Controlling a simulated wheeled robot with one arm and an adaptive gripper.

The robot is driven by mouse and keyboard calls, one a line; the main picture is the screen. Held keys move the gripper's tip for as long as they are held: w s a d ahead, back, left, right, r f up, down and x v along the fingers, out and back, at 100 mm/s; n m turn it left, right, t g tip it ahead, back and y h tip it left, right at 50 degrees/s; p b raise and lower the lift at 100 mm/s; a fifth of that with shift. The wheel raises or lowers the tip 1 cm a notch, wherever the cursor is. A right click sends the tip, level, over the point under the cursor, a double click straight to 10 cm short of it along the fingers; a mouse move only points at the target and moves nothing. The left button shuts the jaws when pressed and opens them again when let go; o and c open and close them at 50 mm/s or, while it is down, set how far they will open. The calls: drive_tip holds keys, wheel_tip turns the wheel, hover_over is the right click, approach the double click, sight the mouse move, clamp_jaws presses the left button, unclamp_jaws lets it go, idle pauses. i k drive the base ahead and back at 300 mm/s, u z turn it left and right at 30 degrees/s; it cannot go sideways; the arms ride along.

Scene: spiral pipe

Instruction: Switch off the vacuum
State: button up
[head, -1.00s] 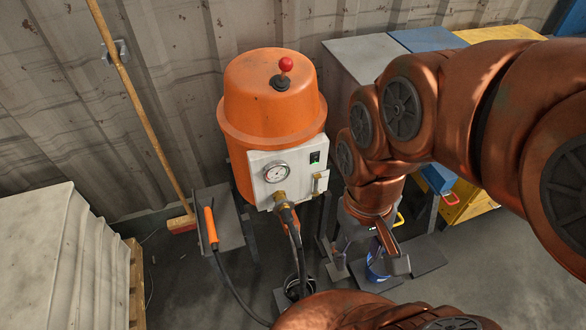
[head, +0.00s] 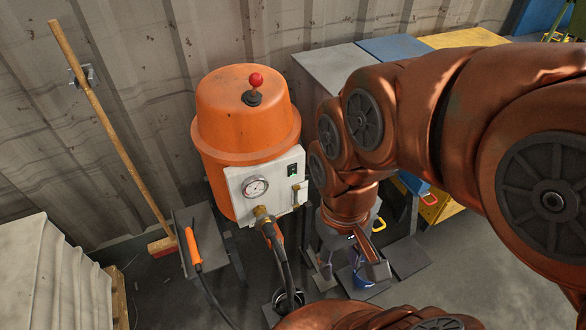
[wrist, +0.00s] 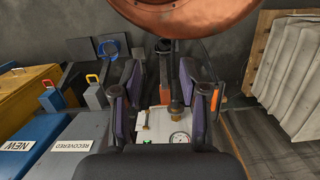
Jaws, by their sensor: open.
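The vacuum (head: 240,120) is an orange drum with a red knob (head: 256,80) on top. Its white front panel (head: 240,187) carries a round gauge (head: 255,187), a switch with a green light (head: 293,170) and a hose fitting. My gripper (head: 350,262) is right of the panel and lower in the head view, apart from it. In the wrist view its two purple-padded fingers (wrist: 158,92) stand wide apart with nothing held. The panel (wrist: 158,121) and gauge (wrist: 180,138) show beyond them; a dark part of my gripper hides the panel's lower edge.
A broom (head: 110,135) leans on the corrugated wall at left. A hose handle (head: 193,247) rests on a grey stand beside the vacuum. Grey, blue and yellow bins (head: 400,46) stand behind my arm at right. A pale ribbed block (head: 40,270) is at lower left.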

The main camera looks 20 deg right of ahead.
sight(292, 170)
drive_tip(key=u, duration=1.8)
drive_tip(key=k, duration=0.45)
drive_tip(key=z, duration=0.9)
